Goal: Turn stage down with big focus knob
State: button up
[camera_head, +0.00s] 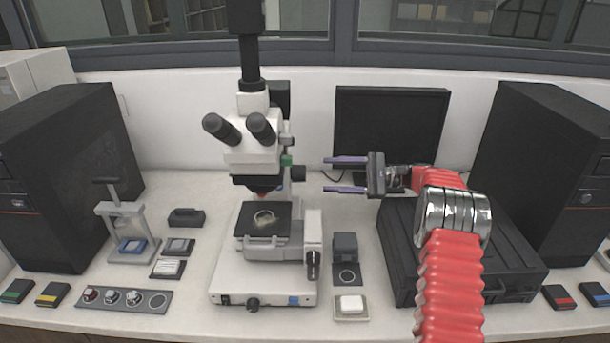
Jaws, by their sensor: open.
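The white microscope (253,150) stands upright at the centre of the bench. Its black stage (266,220) sits above the base, with a small pale round sample on it. A black knob (298,173) juts from the right of the column. Another black knob (312,264) is low on the white block at the right of the base. I cannot tell which is the big focus knob. My gripper (325,175) points left, open and empty, its two purple fingers one above the other. It appears just right of the upper knob; the depth between them is unclear.
A dark monitor (390,125) and black case (470,255) are behind and below my arm. A small dark box (345,247) and white block (351,305) sit right of the base. A small press (122,225) stands at left. Black towers flank the bench.

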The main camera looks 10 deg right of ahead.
aim_at(299, 174)
jog(key=x, duration=0.8)
jog(key=shift+a, duration=0.35)
jog(key=shift+c, duration=0.4)
jog(key=c, duration=1)
jog(key=shift+o, duration=0.2)
jog(key=shift+m, duration=0.9)
jog(key=o, duration=1)
